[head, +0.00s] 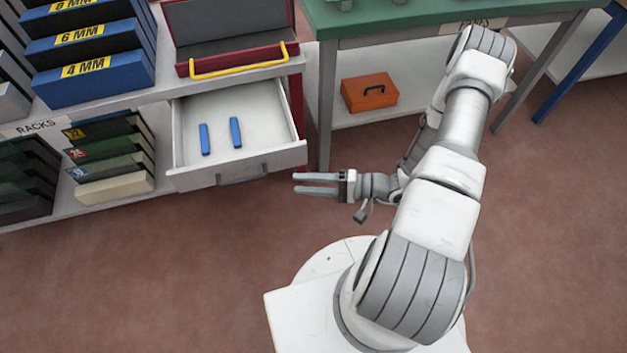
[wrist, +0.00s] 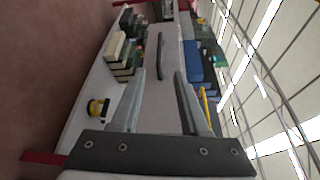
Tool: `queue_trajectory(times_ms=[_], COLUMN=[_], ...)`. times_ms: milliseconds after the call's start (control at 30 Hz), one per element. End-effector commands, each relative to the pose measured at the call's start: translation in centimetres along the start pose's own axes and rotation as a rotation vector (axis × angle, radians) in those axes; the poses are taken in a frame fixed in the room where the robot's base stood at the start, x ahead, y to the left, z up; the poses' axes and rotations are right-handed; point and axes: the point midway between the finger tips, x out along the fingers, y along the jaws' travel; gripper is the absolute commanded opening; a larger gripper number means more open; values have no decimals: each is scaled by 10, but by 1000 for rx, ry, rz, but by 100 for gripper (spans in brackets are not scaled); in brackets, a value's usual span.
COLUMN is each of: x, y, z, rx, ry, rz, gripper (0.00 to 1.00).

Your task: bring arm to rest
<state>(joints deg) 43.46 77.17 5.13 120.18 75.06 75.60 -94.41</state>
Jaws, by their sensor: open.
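My gripper (head: 316,184) is open and empty in the head view, its two fingers pointing left. It is in the air just right of and in front of the open drawer (head: 236,178). In the wrist view my gripper (wrist: 160,95) shows both fingers apart with nothing between them. The drawer front (wrist: 160,85) is seen sideways beyond the fingers. My arm is bent over my base in the head view.
Two blue sticks (head: 204,139) (head: 235,132) lie in the drawer. A red case (head: 220,60) with a yellow handle is above it. Labelled racks (head: 95,60) stand left. An orange box (head: 369,92) sits under the green-topped table (head: 420,14). The floor in front is clear.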

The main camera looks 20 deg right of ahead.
Motion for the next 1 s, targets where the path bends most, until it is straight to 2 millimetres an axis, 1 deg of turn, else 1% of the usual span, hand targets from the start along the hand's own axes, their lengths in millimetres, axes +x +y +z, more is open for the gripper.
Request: queue_trajectory(times_ms=[33, 100, 200, 800, 900, 1000], x=[-7, -13, -18, -19, -20, -20], y=[-1, -1, 0, -1, -7, -23], z=[-1, 0, 0, 0, 0, 1], rx=[-1, -1, 0, -1, -8, -21], ry=[3, 2, 1, -2, -24, -77], rz=[0, 0, 0, 1, 16, 57], gripper=[45, 45, 45, 45, 45, 45])
